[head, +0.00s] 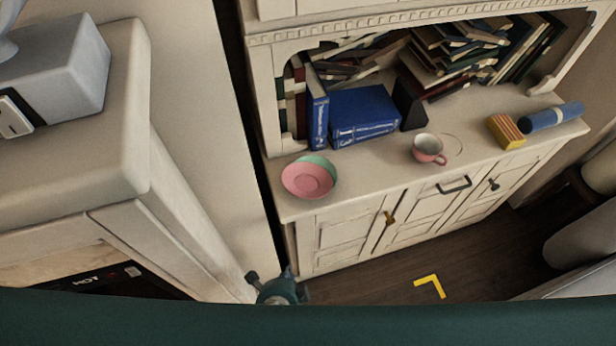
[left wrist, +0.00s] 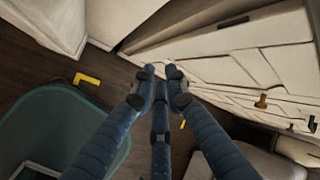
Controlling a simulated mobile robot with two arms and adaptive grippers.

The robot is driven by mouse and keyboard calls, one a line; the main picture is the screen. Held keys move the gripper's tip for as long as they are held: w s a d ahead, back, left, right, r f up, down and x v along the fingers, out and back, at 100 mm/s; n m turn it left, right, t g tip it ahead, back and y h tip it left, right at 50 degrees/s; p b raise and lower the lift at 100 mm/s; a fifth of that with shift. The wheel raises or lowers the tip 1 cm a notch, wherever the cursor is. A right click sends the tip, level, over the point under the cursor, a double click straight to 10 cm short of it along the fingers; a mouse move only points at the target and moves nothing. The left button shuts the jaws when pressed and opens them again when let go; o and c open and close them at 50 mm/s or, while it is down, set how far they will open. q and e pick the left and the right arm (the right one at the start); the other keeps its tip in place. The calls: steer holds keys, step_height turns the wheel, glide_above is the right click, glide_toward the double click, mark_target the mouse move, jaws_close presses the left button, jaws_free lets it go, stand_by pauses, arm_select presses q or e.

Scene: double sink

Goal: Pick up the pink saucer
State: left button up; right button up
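The pink saucer (head: 308,179) lies on the white cabinet's counter near its left front corner, in the head view. It overlaps a green dish (head: 328,164), which shows only as a rim behind it. My left gripper (head: 277,284) is below and in front of the counter, clear of the saucer. Its fingers also show in the left wrist view (left wrist: 160,75), spread with a gap between the tips and nothing held. The saucer does not show in the left wrist view. My right gripper is not in view.
A pink cup (head: 429,156) stands to the right on the white cabinet (head: 385,180). Blue books (head: 365,118) stand behind the saucer. A striped box (head: 506,131) and a blue roll (head: 551,117) are farther right. Cabinet handles (head: 454,185) stick out. A white unit (head: 128,170) stands left.

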arm_select(q)
steer(key=w+d+r+m+t+y+p, duration=0.1)
steer(key=w+r+m+t, duration=0.15)
steer(key=r, duration=1.05)
steer(key=w+d+r+m+t+p, duration=0.15)
steer(key=w+r, duration=0.25)
steer(key=r, duration=0.8)
steer(key=p, duration=0.1)
glide_toward(303, 180)
steer(key=shift+m+t, duration=0.3)
steer(key=shift+m, duration=0.1)
steer(key=w+a+f, duration=0.2)
steer(key=w+a, duration=0.1)
steer(key=shift+a+f, duration=0.1)
steer(key=shift+a, duration=0.25)
steer(key=shift+s, duration=0.1)
jaws_close()
